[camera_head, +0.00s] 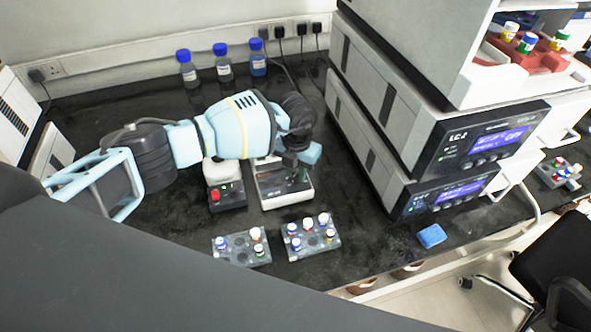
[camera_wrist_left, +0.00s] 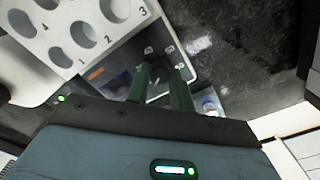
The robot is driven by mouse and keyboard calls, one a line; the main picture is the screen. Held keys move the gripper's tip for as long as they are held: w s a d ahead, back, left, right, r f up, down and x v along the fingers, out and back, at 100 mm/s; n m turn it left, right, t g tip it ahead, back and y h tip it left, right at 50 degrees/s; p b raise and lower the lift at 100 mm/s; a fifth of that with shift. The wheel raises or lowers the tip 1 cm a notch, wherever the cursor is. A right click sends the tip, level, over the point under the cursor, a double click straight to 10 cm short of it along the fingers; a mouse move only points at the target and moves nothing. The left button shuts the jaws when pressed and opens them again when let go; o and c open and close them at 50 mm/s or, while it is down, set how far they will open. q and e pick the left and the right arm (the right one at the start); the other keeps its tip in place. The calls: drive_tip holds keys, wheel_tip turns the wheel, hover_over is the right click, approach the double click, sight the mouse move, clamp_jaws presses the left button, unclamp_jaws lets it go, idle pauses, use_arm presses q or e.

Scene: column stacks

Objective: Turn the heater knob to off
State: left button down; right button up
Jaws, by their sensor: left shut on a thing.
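The heater (camera_head: 287,201) is a white-edged box with a dark top on the black bench, partly under my left arm. In the left wrist view its grey block (camera_wrist_left: 88,20) has numbered round holes, and its dark control panel (camera_wrist_left: 120,66) lies beside the block. My left gripper (camera_head: 299,172) is over the heater. In the left wrist view its two green fingers (camera_wrist_left: 161,76) reach down to the panel and are shut on the heater knob, which is mostly hidden between them. The knob's setting cannot be read. My right gripper is not in view.
A small device with a red switch (camera_head: 214,195) stands left of the heater. Two vial racks (camera_head: 240,259) (camera_head: 330,240) stand in front. Tall stacked instruments (camera_head: 385,110) rise on the right. Several blue-capped bottles (camera_head: 222,70) stand behind. A blue sponge-like block (camera_head: 432,236) lies at the right.

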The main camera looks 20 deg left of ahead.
sight(297, 174)
use_arm(q)
drive_tip(key=shift+w+r, duration=0.1)
idle(0.4)
drive_tip(key=c, duration=1.2)
unclamp_jaws()
drive_tip(key=shift+c, duration=0.2)
wheel_tip(297, 174, up, 7)
drive_tip(key=shift+f+p, duration=0.15)
drive_tip(key=shift+p, duration=0.2)
drive_tip(key=shift+r, duration=0.55)
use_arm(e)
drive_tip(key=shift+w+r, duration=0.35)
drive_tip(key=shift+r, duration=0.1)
